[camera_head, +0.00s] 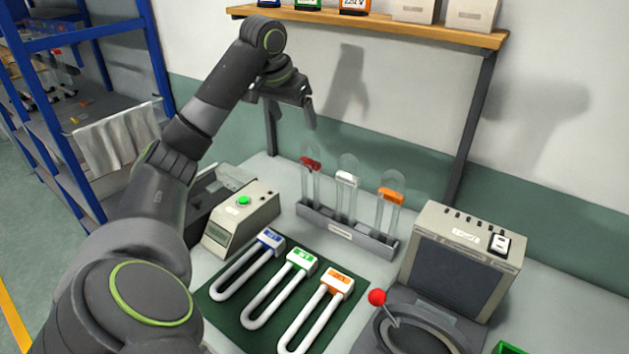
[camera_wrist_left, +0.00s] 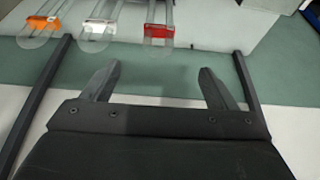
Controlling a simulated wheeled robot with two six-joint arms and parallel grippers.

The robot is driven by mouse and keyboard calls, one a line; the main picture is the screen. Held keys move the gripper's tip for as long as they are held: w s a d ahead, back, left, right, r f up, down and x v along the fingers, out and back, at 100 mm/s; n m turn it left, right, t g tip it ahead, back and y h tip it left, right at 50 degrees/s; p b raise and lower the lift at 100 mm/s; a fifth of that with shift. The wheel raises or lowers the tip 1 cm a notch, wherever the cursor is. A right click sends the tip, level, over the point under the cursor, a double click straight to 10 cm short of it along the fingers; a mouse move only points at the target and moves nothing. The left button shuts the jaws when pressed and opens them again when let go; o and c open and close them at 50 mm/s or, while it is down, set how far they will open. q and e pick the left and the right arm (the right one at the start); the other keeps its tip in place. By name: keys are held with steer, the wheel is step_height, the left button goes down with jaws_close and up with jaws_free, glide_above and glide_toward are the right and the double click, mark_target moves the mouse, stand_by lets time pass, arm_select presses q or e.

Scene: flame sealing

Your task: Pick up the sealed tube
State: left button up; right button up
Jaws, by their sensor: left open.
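Three clear tubes with rounded tops stand upright in a grey rack: one with a red band (camera_head: 311,178), one with a white band (camera_head: 346,180) and one with an orange band (camera_head: 390,197). I cannot tell which is sealed. In the left wrist view the red-banded tube (camera_wrist_left: 158,32), white-banded tube (camera_wrist_left: 97,28) and orange-banded tube (camera_wrist_left: 43,24) show at the top edge, partly cut off. My left gripper (camera_head: 292,117) is open and empty, above and behind the rack's left end, apart from the tubes; its fingers show in the wrist view (camera_wrist_left: 160,75). My right gripper is out of view.
The rack (camera_head: 375,246) stands near the wall. In front lies a green mat (camera_head: 233,312) with three white U-shaped pieces tagged blue, green and orange. A green-button device (camera_head: 225,239) is left; a dark-screened box (camera_head: 459,274) and red-knobbed lever (camera_head: 377,297) are right. A wooden shelf (camera_head: 440,30) hangs above.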

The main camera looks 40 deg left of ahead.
arm_select(q)
steer(key=p, duration=0.3)
glide_above(309, 161)
steer(key=s, duration=0.2)
step_height(309, 161, down, 10)
steer(key=shift+d+f+p, duration=0.1)
steer(key=shift+f+p, duration=0.1)
steer(key=shift+p, duration=0.1)
steer(key=p+x, duration=0.1)
steer(key=x, duration=0.2)
steer(key=shift+w+d+f+p, duration=0.1)
steer(key=shift+w+f+p, duration=0.05)
steer(key=shift+f+p, duration=0.15)
steer(key=shift+w+f, duration=0.25)
steer(key=shift+f, duration=0.25)
steer(key=c, duration=1.4)
steer(key=shift+o, duration=0.2)
steer(key=shift+r, duration=0.2)
